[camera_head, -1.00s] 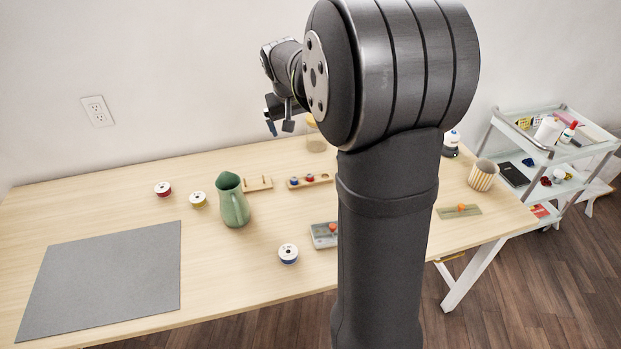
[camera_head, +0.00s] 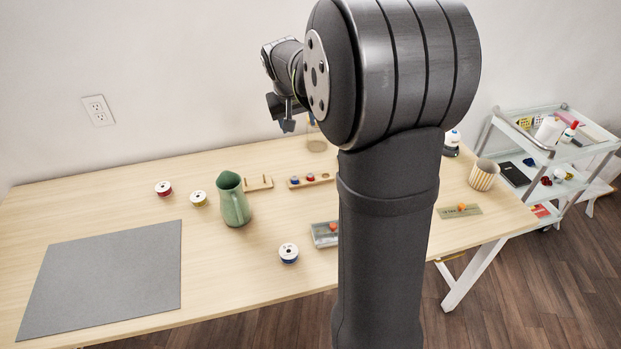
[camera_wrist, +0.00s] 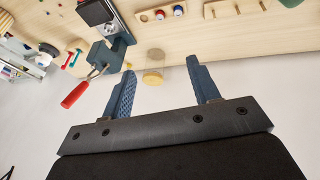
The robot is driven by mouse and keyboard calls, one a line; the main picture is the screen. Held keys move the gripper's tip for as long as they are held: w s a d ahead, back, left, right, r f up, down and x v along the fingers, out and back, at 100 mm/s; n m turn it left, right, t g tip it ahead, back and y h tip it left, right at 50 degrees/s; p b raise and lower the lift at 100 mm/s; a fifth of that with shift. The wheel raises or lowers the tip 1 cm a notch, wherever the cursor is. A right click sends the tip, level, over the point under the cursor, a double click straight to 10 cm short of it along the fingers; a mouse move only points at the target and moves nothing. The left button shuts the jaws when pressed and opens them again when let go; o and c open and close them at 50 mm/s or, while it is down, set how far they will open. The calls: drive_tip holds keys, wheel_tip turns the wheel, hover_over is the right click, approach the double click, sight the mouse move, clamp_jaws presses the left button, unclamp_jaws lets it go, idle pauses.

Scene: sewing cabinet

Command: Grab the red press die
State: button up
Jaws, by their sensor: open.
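The red press die (camera_head: 310,177) sits in a small wooden rack (camera_head: 318,181) beside a blue die (camera_head: 295,181), with an empty hole to its right. In the wrist view the red die (camera_wrist: 160,15) is small, near the top edge, next to the blue die (camera_wrist: 178,10) in the rack (camera_wrist: 146,17). My gripper (camera_wrist: 161,64) is open, with two blue fingers spread wide and nothing held between them. In the head view my gripper (camera_head: 281,112) hangs high above the back of the table, apart from the die. My arm hides part of the table.
A dark press with a red handle (camera_wrist: 75,95) and a clear jar with a yellowish base (camera_wrist: 153,77) stand near the gripper's line of view. A green pitcher (camera_head: 232,200), thread spools (camera_head: 288,253) and a peg rack (camera_head: 258,184) are on the table. The grey mat (camera_head: 110,275) is bare.

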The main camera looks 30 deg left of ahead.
sight(310, 175)
drive_tip(key=shift+c, duration=0.4)
drive_tip(key=s+d+f+m+g+y, duration=0.2)
drive_tip(key=f+m+g+y, duration=0.15)
drive_tip(key=f+m, duration=0.35)
drive_tip(key=s+d+f+m+g+y, duration=0.15)
drive_tip(key=f+m+g, duration=0.3)
drive_tip(key=f, duration=0.45)
drive_tip(key=w+d+f+m+t+y, duration=0.2)
drive_tip(key=w+d+m, duration=0.1)
drive_tip(key=m, duration=0.3)
drive_tip(key=w+d+f+m+t+y, duration=0.2)
drive_tip(key=w+d+f+m+t, duration=0.1)
drive_tip(key=m, duration=0.3)
drive_tip(key=w+d+f+m+t+y, duration=0.2)
drive_tip(key=w+d+m+t, duration=0.1)
drive_tip(key=m, duration=0.4)
drive_tip(key=shift+w+f, duration=0.2)
drive_tip(key=shift+w, duration=0.45)
drive_tip(key=x, duration=1.1)
drive_tip(key=r+x, duration=0.1)
drive_tip(key=x, duration=0.4)
drive_tip(key=shift+w+a+f, duration=0.2)
drive_tip(key=shift+w+a, duration=0.1)
drive_tip(key=shift+a, duration=0.2)
clamp_jaws()
